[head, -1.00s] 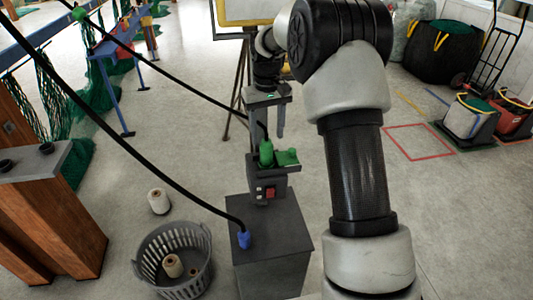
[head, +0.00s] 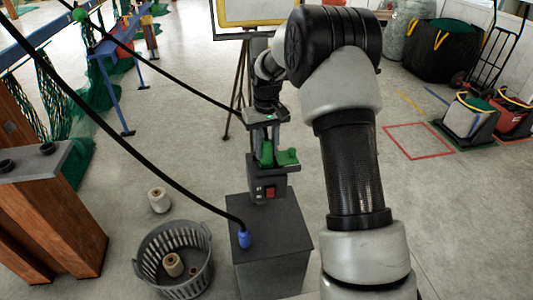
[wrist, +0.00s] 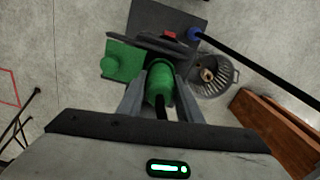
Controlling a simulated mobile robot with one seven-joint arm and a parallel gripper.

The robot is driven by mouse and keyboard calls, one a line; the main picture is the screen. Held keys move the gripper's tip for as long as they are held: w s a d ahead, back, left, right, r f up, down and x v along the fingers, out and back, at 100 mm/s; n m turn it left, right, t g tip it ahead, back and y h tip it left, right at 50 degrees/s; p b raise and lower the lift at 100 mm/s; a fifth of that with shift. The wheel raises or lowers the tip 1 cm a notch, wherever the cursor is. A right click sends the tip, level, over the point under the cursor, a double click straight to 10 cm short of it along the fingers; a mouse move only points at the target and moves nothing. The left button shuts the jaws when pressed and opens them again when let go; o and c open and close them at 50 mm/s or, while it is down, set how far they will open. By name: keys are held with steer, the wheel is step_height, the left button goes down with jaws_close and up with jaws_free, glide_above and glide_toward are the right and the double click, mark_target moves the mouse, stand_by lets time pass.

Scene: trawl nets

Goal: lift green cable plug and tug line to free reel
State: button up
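The green cable plug (head: 266,154) stands upright at the top of a grey post with a red switch, in the head view. My gripper (head: 265,146) is above it, with its fingers pointing down on either side of the plug. In the wrist view the plug (wrist: 160,82) sits between my two fingers (wrist: 160,92). The fingers look open; whether they touch the plug is hard to see. A black cable (head: 165,76) runs from the plug up to the left. A green block (head: 286,158) is right beside the plug. I cannot identify a reel for certain.
A grey box (head: 270,240) carries the post and a blue plug (head: 244,239) on a second black cable. A grey basket (head: 205,250) holds spools; another spool (head: 158,200) lies behind it. A wooden bench (head: 50,215) stands left.

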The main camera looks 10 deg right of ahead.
jaws_close()
step_height(320, 180, up, 9)
steer(key=shift+f, duration=0.1)
steer(key=shift+s, duration=0.3)
steer(key=s+f+m, duration=0.1)
steer(key=s+f, duration=1)
steer(key=s, duration=0.4)
steer(key=shift+s+f+m, duration=0.15)
steer(key=shift+s+m, duration=0.05)
steer(key=shift+m, duration=0.2)
steer(key=shift+s+d+f+b, duration=0.3)
steer(key=shift+d+f+b, duration=0.2)
steer(key=shift+d, duration=0.05)
steer(key=shift+s+d+f+b, duration=0.25)
steer(key=shift+d+f+b, duration=0.25)
